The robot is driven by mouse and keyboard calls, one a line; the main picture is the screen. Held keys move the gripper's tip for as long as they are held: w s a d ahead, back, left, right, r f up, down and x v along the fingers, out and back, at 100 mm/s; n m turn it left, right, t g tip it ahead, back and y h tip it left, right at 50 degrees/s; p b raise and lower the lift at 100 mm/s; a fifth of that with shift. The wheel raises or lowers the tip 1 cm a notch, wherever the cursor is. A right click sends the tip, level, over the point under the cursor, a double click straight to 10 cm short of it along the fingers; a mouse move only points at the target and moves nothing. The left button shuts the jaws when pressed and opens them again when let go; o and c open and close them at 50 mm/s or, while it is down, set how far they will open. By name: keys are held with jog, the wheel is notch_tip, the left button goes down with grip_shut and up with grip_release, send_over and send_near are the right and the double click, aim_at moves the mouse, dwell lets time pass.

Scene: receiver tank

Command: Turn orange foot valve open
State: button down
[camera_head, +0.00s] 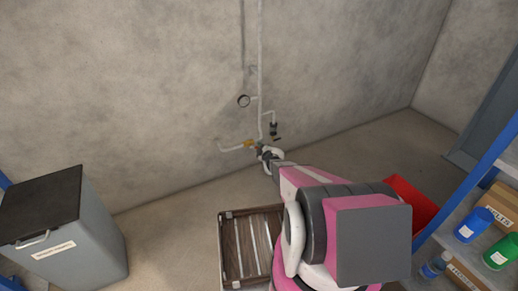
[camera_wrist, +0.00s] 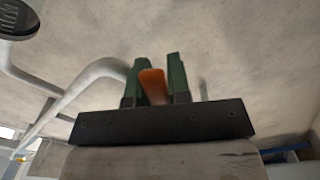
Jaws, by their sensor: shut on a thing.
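In the wrist view the orange handle (camera_wrist: 152,86) of the foot valve stands between the two green fingers of my gripper (camera_wrist: 154,68). The gripper is shut on it, with the grey palm bar just below. The valve body behind the handle is hidden by the palm. In the head view my gripper (camera_head: 266,154) is at the pipework low on the back wall, and the handle cannot be made out there. A small yellow-orange fitting (camera_head: 249,143) shows on the pipe just left of my gripper.
A round gauge (camera_head: 244,101) and a dark fitting (camera_head: 273,128) sit on the white pipes near the wall. A pallet-like wooden crate (camera_head: 224,248) is on the floor below. A grey bin (camera_head: 84,255) stands left, a red box (camera_head: 408,200) and a blue shelf (camera_head: 465,185) right.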

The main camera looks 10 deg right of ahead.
jog(key=c, duration=1.1)
grip_release()
jog(key=shift+o, duration=0.2)
jog(key=shift+r, duration=0.1)
jog(key=shift+r, duration=0.1)
